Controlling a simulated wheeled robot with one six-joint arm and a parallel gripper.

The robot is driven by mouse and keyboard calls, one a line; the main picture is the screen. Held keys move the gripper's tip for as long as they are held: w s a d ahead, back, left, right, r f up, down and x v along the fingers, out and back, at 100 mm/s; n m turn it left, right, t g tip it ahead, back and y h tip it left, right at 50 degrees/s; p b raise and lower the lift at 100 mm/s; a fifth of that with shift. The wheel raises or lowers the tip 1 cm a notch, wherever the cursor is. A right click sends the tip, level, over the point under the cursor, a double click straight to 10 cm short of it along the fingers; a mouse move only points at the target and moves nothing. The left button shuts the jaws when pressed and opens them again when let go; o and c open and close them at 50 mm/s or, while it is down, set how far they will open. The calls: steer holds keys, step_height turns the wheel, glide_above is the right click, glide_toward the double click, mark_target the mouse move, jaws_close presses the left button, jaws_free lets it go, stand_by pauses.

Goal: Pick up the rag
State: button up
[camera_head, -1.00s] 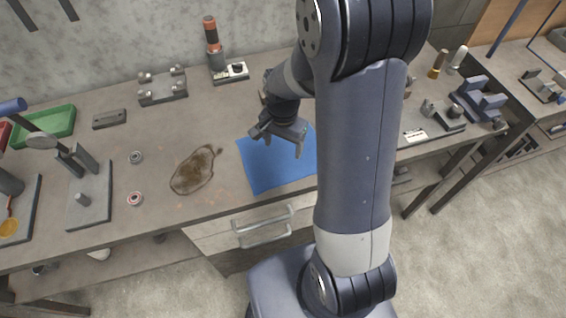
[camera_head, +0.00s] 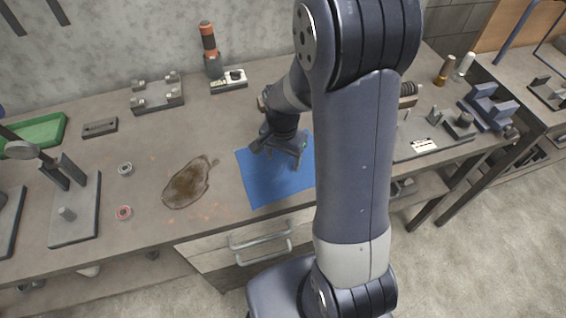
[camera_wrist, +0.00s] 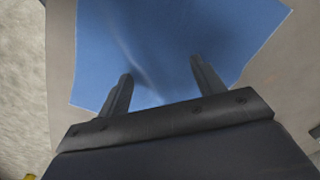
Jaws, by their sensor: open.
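The rag is a flat blue cloth (camera_head: 262,190) on the workbench, near its front edge above a drawer. My arm hides part of its right side. In the wrist view the rag (camera_wrist: 180,40) fills most of the upper picture, with a soft crease between the fingers. My gripper (camera_head: 280,158) is over the upper part of the rag, pointing down. In the wrist view its two fingers (camera_wrist: 160,78) stand apart with nothing held between them. I cannot tell whether the fingertips touch the cloth.
A brown stain (camera_head: 188,184) lies left of the rag on the workbench (camera_head: 225,130). Two small rings, one grey (camera_head: 125,169) and one red (camera_head: 123,213), lie farther left. A silver drawer handle (camera_head: 262,248) juts out below the rag. Fixtures (camera_head: 157,93) stand along the back.

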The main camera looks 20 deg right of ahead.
steer(key=shift+s+f, duration=0.15)
steer(key=c, duration=1.2)
steer(key=shift+c, duration=0.7)
step_height(320, 180, up, 12)
steer(key=p, duration=0.9)
steer(key=shift+r, duration=0.2)
jaws_close()
steer(key=shift+f, duration=0.1)
step_height(320, 180, up, 9)
steer(key=p, duration=0.1)
steer(key=shift+w, duration=0.2)
